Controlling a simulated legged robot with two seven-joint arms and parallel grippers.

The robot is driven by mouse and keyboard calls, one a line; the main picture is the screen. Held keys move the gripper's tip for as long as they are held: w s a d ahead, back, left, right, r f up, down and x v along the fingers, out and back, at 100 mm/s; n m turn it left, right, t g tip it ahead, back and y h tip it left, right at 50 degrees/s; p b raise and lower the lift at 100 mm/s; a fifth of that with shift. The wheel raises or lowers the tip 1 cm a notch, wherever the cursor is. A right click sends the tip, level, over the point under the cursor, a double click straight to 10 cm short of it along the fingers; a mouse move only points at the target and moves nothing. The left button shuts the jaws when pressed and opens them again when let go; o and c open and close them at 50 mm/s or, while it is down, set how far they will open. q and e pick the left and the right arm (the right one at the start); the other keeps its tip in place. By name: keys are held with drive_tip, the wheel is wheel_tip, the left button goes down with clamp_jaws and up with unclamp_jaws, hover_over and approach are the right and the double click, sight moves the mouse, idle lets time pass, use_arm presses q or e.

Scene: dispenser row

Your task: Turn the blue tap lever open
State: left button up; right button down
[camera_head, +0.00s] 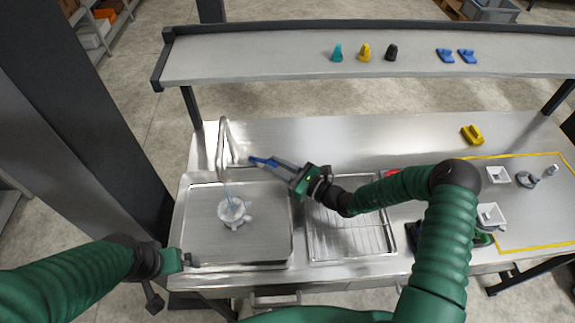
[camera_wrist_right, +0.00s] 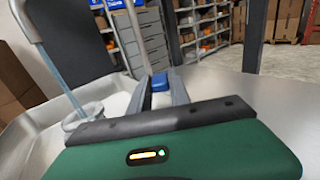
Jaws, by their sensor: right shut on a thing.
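The blue tap lever (camera_head: 262,161) is to the right of the steel tap (camera_head: 222,140), behind the sink. My right gripper (camera_head: 272,163) is shut on the lever, its fingers reaching in from the right. In the right wrist view, the blue lever (camera_wrist_right: 160,82) shows between the fingertips. A thin bluish stream runs from the spout down to a whitish jug (camera_head: 233,212) in the sink basin (camera_head: 265,230). The jug (camera_wrist_right: 82,115) also shows at the left of the wrist view. My left gripper (camera_head: 190,260) is at the sink's front-left edge, and its jaws are too small to read.
A drying rack (camera_head: 345,240) lies right of the sink, under my right arm. A shelf (camera_head: 290,58) with small coloured pieces runs above the back of the counter. A yellow piece (camera_head: 472,134) and white containers (camera_head: 490,215) are at the right. The back counter middle is clear.

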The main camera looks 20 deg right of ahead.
drive_tip(key=c, duration=1.2)
unclamp_jaws()
drive_tip(key=shift+d, duration=0.15)
drive_tip(key=shift+s+d, duration=0.1)
drive_tip(key=shift+s, duration=0.1)
drive_tip(key=b+v, duration=0.2)
drive_tip(key=v, duration=1.3)
drive_tip(key=shift+s+d+f+b, duration=0.15)
drive_tip(key=shift+s+d+b, duration=0.05)
drive_tip(key=shift+d+b, duration=0.2)
drive_tip(key=shift+s+d, duration=0.15)
drive_tip(key=shift+s, duration=0.05)
